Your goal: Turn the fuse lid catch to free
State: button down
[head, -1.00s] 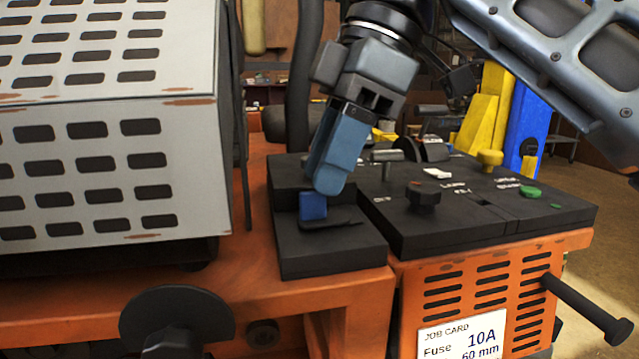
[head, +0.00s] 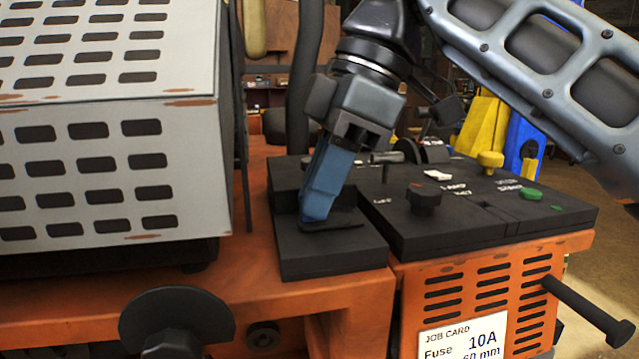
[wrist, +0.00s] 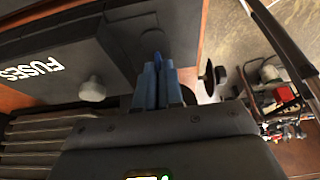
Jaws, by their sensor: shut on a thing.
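The fuse box (head: 335,258) is a black block on the orange deck, and its lid reads FUSES in the wrist view (wrist: 85,45). My gripper (head: 318,208) reaches down onto it with its blue-grey fingers. In the head view the fingers hide the catch. Which way the catch points cannot be told.
A black control panel (head: 470,205) with a knob (head: 424,197) and a green button (head: 531,193) lies to the right. A perforated grey guard (head: 100,165) stands close on the left. A job card (head: 463,338) reads Fuse 10A, 60 mm.

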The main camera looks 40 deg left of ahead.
jog(key=shift+s, duration=0.1)
dwell(0.3)
jog(key=shift+s+r+m+p, duration=0.1)
jog(key=shift+r+m+p, duration=0.1)
jog(key=shift+m+p, duration=0.9)
jog(key=m+t+y+p, duration=0.1)
jog(key=m+p, duration=0.2)
jog(key=p, duration=0.1)
jog(key=shift+s+t, duration=0.1)
jog(key=shift+t, duration=0.2)
jog(key=m+t+p, duration=0.1)
jog(key=m+p, duration=0.2)
jog(key=p, duration=0.1)
jog(key=shift+s+m+y, duration=0.1)
jog(key=shift+m+y, duration=0.2)
jog(key=m+t+p, duration=0.1)
jog(key=m+p, duration=0.2)
jog(key=p, duration=0.1)
jog(key=shift+s+r+m+t, duration=0.1)
jog(key=shift+s+m+t, duration=0.05)
jog(key=shift+m+t, duration=0.2)
jog(key=shift+m+t+p, duration=0.55)
jog(key=shift+m+p, duration=0.6)
jog(key=shift+m, duration=0.1)
jog(key=shift+a+f+m+t+h+p, duration=0.15)
jog(key=shift+m+t+h+p, duration=0.3)
jog(key=shift+m+p, duration=0.7)
jog(key=shift+f+m, duration=0.1)
jog(key=shift+m, duration=0.25)
